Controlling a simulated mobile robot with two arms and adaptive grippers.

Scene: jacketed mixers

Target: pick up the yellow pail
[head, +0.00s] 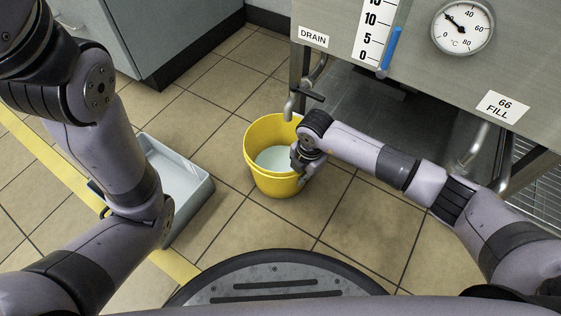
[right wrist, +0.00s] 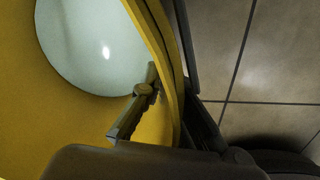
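The yellow pail (head: 270,183) stands on the tiled floor below the mixer's drain, with pale liquid in it. My right gripper (head: 301,172) is at the right side of its rim. In the right wrist view the pail (right wrist: 85,125) fills the left half. One finger of my right gripper (right wrist: 168,82) is inside the pail and the other is outside, with the wall pinched between them. My left arm crosses the left of the head view, but its gripper is out of the picture.
A grey tray (head: 205,196) lies on the floor left of the pail, partly behind my left arm. The steel mixer (head: 405,75) with a drain pipe (head: 290,106) overhangs behind the pail. A grey cabinet (head: 170,35) stands at the back left. Bare tiles lie in front of the pail.

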